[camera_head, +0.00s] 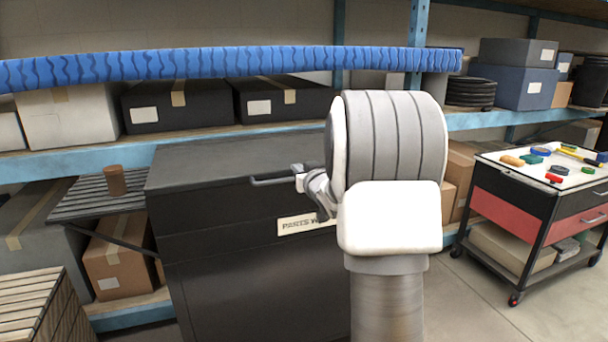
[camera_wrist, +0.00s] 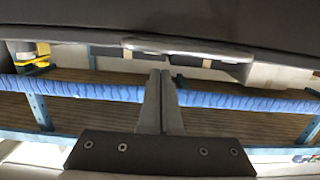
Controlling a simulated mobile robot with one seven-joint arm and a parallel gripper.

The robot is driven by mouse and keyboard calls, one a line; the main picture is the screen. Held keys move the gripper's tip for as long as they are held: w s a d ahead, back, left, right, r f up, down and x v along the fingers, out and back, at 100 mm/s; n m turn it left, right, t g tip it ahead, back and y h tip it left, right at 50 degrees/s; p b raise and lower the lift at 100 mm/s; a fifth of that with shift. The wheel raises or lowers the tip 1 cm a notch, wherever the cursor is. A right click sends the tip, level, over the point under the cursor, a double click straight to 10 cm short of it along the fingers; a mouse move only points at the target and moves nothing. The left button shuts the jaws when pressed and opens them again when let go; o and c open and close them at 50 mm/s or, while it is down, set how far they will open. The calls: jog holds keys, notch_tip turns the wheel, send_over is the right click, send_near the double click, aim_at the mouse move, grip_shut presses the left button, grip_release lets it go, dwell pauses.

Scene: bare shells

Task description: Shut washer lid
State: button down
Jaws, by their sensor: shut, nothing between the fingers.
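The parts washer is a dark grey cabinet (camera_head: 255,290) with a broad flat lid (camera_head: 230,157) on top. The lid lies about level; I cannot tell whether a small gap is left under it. A grey bar handle (camera_head: 272,182) sticks out from its front, and a pale bar handle (camera_wrist: 190,46) shows in the wrist view under a dark panel. My gripper (camera_head: 299,172) is at the handle's right end, partly hidden by my arm. In the wrist view my gripper (camera_wrist: 161,74) has its fingers together and empty, with the tips close to the bar; contact is unclear.
A long blue wavy-patterned tube (camera_head: 200,64) runs across the shelf front above the washer. A slatted side shelf with a brown cup (camera_head: 115,180) adjoins the left. A red-and-black tool cart (camera_head: 520,205) stands at right, with open floor (camera_head: 470,300) before it.

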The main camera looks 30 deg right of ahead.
jog(key=s+a+f, duration=0.1)
jog(key=s+f, duration=0.5)
jog(key=s+a+r+n+g, duration=0.1)
jog(key=s+a+r+g, duration=0.5)
jog(key=s+a, duration=0.65)
jog(key=s+a+f+n+g+y, duration=0.1)
jog(key=s+a+g+y, duration=0.1)
jog(key=s+a, duration=0.65)
jog(key=s+a+f+g+y, duration=0.15)
jog(key=s+a, duration=0.35)
jog(key=s, duration=0.7)
notch_tip(320, 180, up, 22)
jog(key=g+p, duration=0.1)
jog(key=p, duration=2.1)
jog(key=shift+w+d, duration=0.2)
jog(key=shift+w, duration=0.1)
jog(key=shift+f, duration=0.1)
